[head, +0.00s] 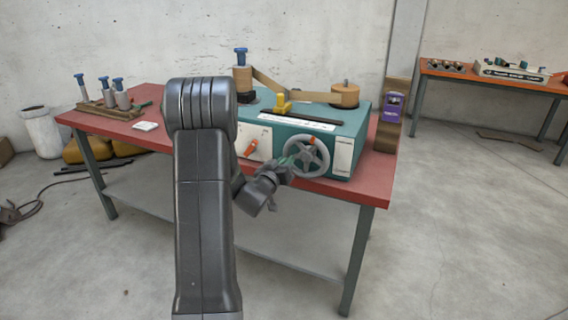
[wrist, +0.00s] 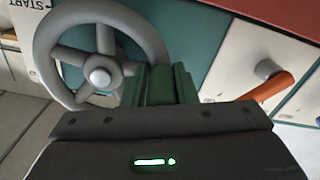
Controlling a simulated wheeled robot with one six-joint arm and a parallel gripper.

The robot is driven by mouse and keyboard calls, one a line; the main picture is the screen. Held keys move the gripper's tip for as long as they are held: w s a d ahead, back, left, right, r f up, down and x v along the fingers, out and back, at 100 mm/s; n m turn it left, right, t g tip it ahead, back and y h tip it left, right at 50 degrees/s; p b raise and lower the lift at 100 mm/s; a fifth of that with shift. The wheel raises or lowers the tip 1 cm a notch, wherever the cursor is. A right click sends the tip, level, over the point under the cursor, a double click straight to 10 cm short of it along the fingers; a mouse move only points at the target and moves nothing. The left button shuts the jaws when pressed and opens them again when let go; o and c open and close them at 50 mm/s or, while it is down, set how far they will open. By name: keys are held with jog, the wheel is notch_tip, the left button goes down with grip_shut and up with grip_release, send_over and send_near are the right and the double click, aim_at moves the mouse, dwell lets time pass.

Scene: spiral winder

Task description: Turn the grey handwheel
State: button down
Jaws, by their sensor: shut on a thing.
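The grey handwheel (head: 308,156) is on the front of the teal winder (head: 352,124), towards its right end. It has a thick round rim, spokes and a pale hub. In the wrist view the handwheel (wrist: 99,77) fills the upper left, tilted in the picture. My gripper (head: 288,163) reaches the left side of the wheel in the head view. In the wrist view my gripper's green fingers (wrist: 163,76) are at the wheel's rim and shut on it. The fingers and the gripper body hide that stretch of rim.
An orange lever (head: 250,148) sticks out of the front panel left of the wheel. Spools (head: 344,95) stand on the winder's top. The red table (head: 148,143) also holds a rack of blue-topped pegs (head: 97,110). Floor (head: 450,230) right of the table is clear.

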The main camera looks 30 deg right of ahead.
aim_at(286, 148)
jog(key=shift+r+b, duration=0.1)
jog(key=shift+b, duration=0.2)
jog(key=m+b, duration=0.1)
jog(key=r+m+b, duration=0.1)
jog(key=shift+w+a+r+m, duration=0.1)
jog(key=shift+w+a+m, duration=0.05)
jog(key=shift+m, duration=0.25)
jog(key=shift+r+m+b, duration=0.7)
jog(key=shift+r+m, duration=0.05)
jog(key=shift+m, duration=0.35)
jog(key=shift+r+m+b, duration=0.7)
jog(key=shift+m, duration=0.4)
jog(key=c, duration=1.2)
grip_release()
jog(key=shift+c, duration=0.2)
